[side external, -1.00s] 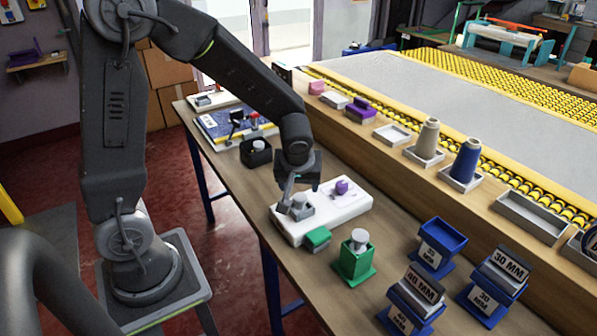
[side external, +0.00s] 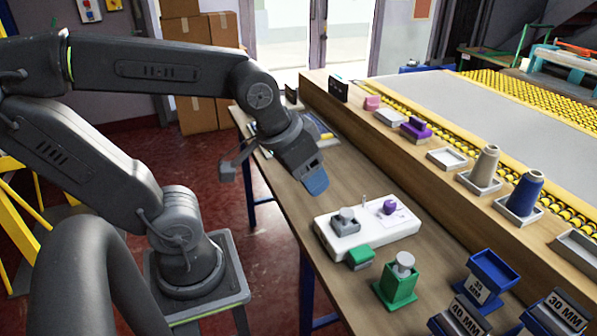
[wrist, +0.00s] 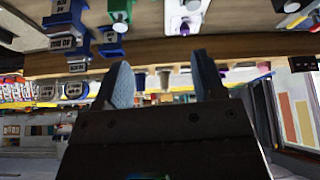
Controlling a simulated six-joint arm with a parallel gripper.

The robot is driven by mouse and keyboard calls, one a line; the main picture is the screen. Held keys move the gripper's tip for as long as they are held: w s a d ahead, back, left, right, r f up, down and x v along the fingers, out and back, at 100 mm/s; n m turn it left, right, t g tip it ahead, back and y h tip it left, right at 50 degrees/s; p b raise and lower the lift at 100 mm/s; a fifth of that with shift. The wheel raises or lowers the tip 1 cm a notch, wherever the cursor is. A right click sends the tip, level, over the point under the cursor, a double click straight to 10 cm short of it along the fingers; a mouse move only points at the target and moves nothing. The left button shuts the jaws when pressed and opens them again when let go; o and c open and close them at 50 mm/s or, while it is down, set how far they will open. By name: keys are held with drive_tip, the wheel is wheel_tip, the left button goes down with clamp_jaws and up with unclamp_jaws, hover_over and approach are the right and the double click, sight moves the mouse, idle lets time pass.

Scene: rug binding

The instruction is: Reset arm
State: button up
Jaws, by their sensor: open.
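My gripper (side external: 314,182) is in the air over the near edge of the wooden table, behind and to the left of the white block. In the wrist view its two blue-grey fingers (wrist: 160,85) stand apart with nothing between them. The white block (side external: 365,240) lies on the table and carries a grey knobbed piece (side external: 345,222) and a purple knob (side external: 389,207). The gripper touches none of these.
A green block (side external: 360,257) and a green holder (side external: 397,283) stand in front of the white block. Blue labelled holders (side external: 487,277) are at front right. Cones of beige (side external: 484,166) and blue thread (side external: 525,193) stand on the raised ledge. The air around the gripper looks clear.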

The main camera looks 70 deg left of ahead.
drive_tip(key=shift+s+d+r+m+h, duration=0.15)
drive_tip(key=shift+s+d+m, duration=0.05)
drive_tip(key=shift+s+m, duration=0.2)
drive_tip(key=shift+s+d+r+m+h, duration=0.2)
drive_tip(key=shift+s+m, duration=0.1)
drive_tip(key=shift+s, duration=0.15)
